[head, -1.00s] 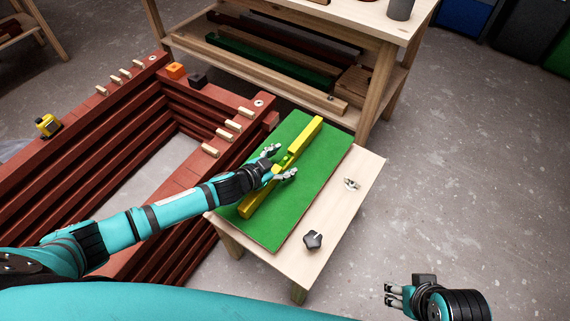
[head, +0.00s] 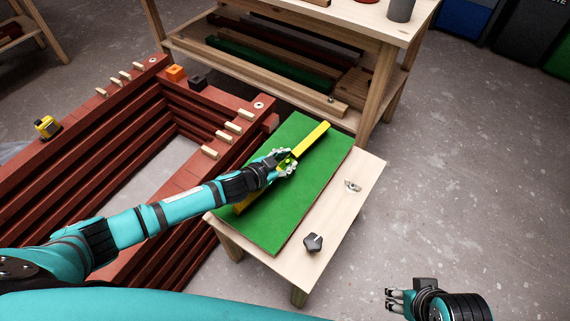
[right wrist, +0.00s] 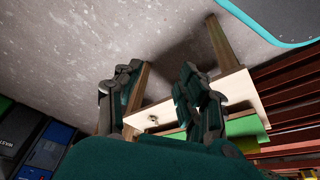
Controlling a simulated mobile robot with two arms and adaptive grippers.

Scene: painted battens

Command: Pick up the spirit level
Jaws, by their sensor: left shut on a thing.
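Whether the level still touches the mat I cannot tell. My right gripper (head: 393,298) is empty, off the table's near right side. Its fingers stand apart in the right wrist view (right wrist: 155,95).
A dark knob (head: 313,242) and a small metal piece (head: 352,186) lie on the table's bare wood (head: 335,215). Red stacked battens (head: 75,135) with wooden pegs stand at left. A workbench (head: 365,100) with battens on its shelf stands behind. Floor at right is clear.

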